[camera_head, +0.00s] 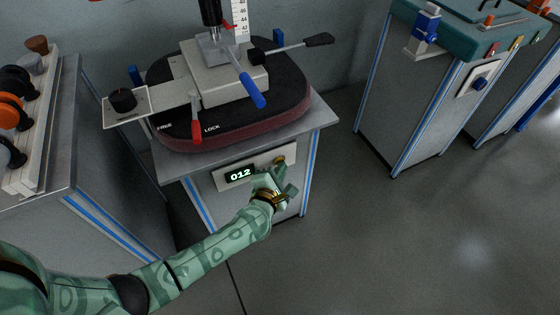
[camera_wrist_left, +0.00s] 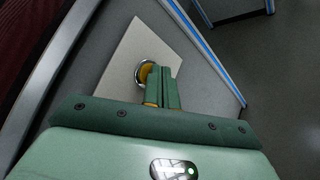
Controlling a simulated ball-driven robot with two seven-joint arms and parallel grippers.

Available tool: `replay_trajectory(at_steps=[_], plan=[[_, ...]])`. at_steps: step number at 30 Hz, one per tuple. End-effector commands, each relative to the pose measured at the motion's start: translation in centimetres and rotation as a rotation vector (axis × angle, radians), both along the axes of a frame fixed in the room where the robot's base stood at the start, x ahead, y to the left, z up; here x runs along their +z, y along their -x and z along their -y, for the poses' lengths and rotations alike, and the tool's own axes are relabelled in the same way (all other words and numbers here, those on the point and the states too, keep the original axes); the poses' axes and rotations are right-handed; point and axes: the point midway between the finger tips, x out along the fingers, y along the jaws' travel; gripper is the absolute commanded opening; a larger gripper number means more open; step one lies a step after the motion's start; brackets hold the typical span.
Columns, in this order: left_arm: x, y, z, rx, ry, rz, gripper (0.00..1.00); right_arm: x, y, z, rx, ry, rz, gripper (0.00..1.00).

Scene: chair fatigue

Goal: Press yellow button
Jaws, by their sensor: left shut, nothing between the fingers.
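The yellow button (camera_head: 280,160) sits at the right end of a light panel (camera_head: 262,163) on the front of the middle grey stand. The panel's display (camera_head: 239,174) reads 012. My left gripper (camera_head: 283,180) is at the panel's right part, close below the button. In the left wrist view the yellow button (camera_wrist_left: 145,73) shows in a metal ring, partly covered by the shut, empty fingers of my left gripper (camera_wrist_left: 162,72). The fingertips overlap the button's right side; I cannot tell whether they touch it. My right gripper is not in view.
A test rig with a dark red seat pad (camera_head: 290,110), a red lever (camera_head: 196,122) and a blue lever (camera_head: 250,90) stands above the panel. A cabinet (camera_head: 75,120) is at left, a teal-topped one (camera_head: 425,100) at right. The floor at right is clear.

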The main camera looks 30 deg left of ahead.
Motion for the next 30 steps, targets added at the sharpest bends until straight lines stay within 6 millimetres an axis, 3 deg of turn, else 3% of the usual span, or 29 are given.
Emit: replay_trajectory(at_steps=[14, 30], plan=[[0.0, -0.1, -0.2, 0.001, 0.000, 0.000, 0.00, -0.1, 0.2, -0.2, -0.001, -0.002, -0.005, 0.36], [0.0, 0.9, 1.1, 0.002, 0.001, 0.000, 0.00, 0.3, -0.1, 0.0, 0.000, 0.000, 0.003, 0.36]])
